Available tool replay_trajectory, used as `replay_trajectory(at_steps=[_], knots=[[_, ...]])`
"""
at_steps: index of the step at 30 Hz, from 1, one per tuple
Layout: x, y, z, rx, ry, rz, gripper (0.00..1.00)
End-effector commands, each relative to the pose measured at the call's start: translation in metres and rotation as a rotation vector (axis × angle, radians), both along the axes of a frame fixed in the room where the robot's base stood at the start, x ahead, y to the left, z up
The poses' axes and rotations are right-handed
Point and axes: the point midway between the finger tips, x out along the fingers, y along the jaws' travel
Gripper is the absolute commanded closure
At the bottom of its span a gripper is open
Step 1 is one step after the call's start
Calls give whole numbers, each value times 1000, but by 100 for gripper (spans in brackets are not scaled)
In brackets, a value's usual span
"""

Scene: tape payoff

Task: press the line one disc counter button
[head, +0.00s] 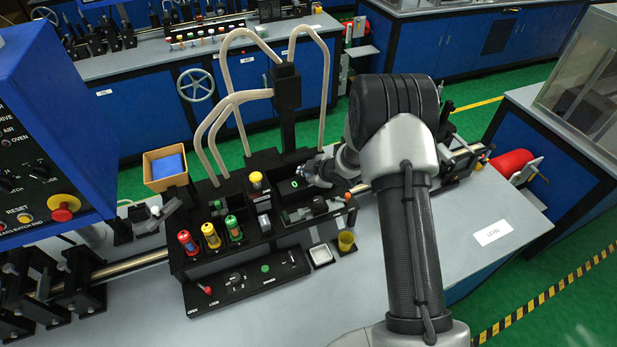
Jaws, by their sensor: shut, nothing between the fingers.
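My gripper (306,173) is shut and empty, at the black station in the middle of the bench. It is small in the head view, and my arm comes to it from the right. Its fingertips are just above and right of a small black panel with a green lit mark (295,184), perhaps the disc counter. I cannot make out the counter button itself; it is too small or hidden by the gripper. I cannot tell whether the fingertips touch the panel.
Red, yellow and green capped cylinders (211,236) stand at the station's front left. A control strip (247,281) lies before them. Pale hoses rise behind. The grey bench (476,243) is clear at right.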

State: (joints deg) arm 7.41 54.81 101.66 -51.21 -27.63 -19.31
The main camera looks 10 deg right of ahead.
Motion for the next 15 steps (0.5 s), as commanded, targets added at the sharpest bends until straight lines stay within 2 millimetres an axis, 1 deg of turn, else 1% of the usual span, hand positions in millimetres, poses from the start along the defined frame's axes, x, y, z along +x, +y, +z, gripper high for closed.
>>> replay_trajectory(at_steps=[7,15], knots=[[-1,0,2,-1,1,0,100],[-1,0,17,-1,1,0,100]])
